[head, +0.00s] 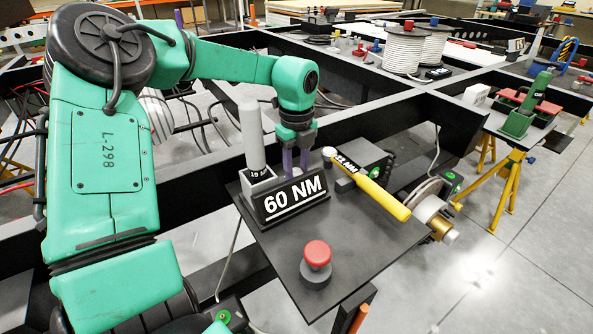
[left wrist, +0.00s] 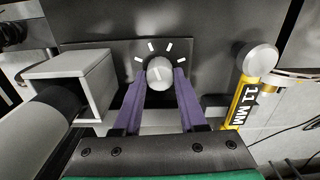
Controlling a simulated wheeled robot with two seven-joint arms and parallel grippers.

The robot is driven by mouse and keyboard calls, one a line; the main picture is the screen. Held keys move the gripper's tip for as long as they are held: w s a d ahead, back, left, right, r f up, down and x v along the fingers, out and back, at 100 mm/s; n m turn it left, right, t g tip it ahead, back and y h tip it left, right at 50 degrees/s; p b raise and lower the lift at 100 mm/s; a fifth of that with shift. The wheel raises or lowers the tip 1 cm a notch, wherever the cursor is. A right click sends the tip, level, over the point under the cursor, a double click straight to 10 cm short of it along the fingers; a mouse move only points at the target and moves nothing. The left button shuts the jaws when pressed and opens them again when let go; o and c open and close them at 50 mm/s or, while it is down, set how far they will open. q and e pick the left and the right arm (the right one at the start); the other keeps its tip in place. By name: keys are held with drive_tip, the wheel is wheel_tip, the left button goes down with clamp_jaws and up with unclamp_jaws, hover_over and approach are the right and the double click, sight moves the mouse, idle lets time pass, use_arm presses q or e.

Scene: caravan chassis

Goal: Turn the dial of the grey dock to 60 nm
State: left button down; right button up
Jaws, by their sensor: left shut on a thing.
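My left gripper (head: 297,170) reaches down behind the "60 NM" sign (head: 290,197), and the sign hides its fingertips in the head view. In the left wrist view the purple fingers (left wrist: 160,80) are shut on the sides of a round pale dial (left wrist: 160,71). White tick marks fan around the dial's far side on a dark panel (left wrist: 105,52). A faint mark on the knob seems to point roughly up in that view; its exact setting is unclear. The grey dock (head: 258,184) holds an upright grey tool (head: 252,138). My right gripper is not in view.
A yellow-handled tool (head: 382,197) lies right of the gripper; its "11 MM" label shows in the left wrist view (left wrist: 244,102). A red button (head: 317,254) stands at the front of the dark plate (head: 365,255). Black chassis beams (head: 375,108) run behind.

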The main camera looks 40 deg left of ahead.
sight(297, 171)
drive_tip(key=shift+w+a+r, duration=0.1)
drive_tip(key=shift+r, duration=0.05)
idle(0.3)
use_arm(q)
drive_tip(key=c, duration=0.8)
unclamp_jaws()
drive_tip(key=shift+o, duration=0.2)
drive_tip(key=shift+r, duration=0.25)
wheel_tip(297, 171, up, 14)
drive_tip(key=p, duration=0.2)
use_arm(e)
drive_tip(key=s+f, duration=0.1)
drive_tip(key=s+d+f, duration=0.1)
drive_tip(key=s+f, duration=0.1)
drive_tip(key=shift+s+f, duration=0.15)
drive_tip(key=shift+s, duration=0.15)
use_arm(q)
drive_tip(key=shift+r, duration=0.1)
